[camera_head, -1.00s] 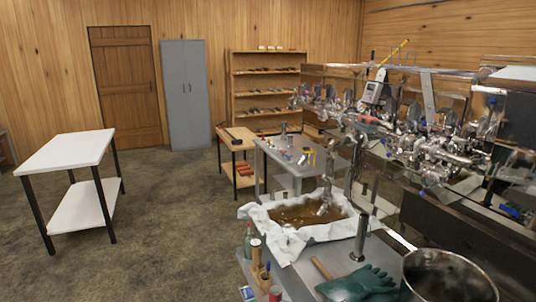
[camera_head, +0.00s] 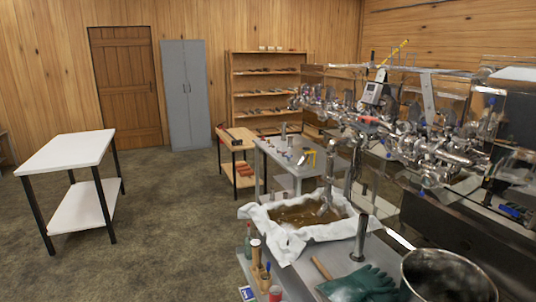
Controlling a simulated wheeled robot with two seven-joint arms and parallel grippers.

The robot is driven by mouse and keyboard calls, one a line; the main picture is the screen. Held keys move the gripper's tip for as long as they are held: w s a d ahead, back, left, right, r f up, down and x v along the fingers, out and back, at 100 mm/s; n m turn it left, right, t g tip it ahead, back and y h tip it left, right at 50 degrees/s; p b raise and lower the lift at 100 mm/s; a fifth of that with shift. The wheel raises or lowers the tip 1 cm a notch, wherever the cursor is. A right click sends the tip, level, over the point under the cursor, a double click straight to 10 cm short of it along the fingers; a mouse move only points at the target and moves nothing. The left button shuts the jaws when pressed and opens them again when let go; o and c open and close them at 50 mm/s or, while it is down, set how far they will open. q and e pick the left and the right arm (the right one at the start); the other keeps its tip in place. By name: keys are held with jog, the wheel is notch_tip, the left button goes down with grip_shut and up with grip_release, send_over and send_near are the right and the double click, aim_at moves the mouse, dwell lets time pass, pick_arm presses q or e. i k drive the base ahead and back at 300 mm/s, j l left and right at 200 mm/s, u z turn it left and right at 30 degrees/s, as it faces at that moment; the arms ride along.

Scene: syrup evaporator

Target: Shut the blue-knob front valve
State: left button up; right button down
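The evaporator's metal pipework (camera_head: 425,140) runs across the right half of the head view, with several valves and fittings crowded along it. Small blue parts show on it, one low near the middle (camera_head: 388,155) and one at the upper right (camera_head: 491,101). They are too small to tell which is the blue-knob front valve, or how its handle is turned. Neither my left nor my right gripper is in view.
Below the pipework is a cloth-lined pan (camera_head: 262,222) of brown liquid. Dark green gloves (camera_head: 358,284) and a steel pot (camera_head: 447,278) are at the front right. A white table (camera_head: 66,152) stands left; the floor (camera_head: 170,220) between is clear.

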aim_at(401, 149)
jog(key=z, duration=1.9)
jog(key=j+z, duration=0.8)
jog(key=k+j+z, duration=0.15)
jog(key=j+z, duration=0.25)
jog(key=l, duration=0.1)
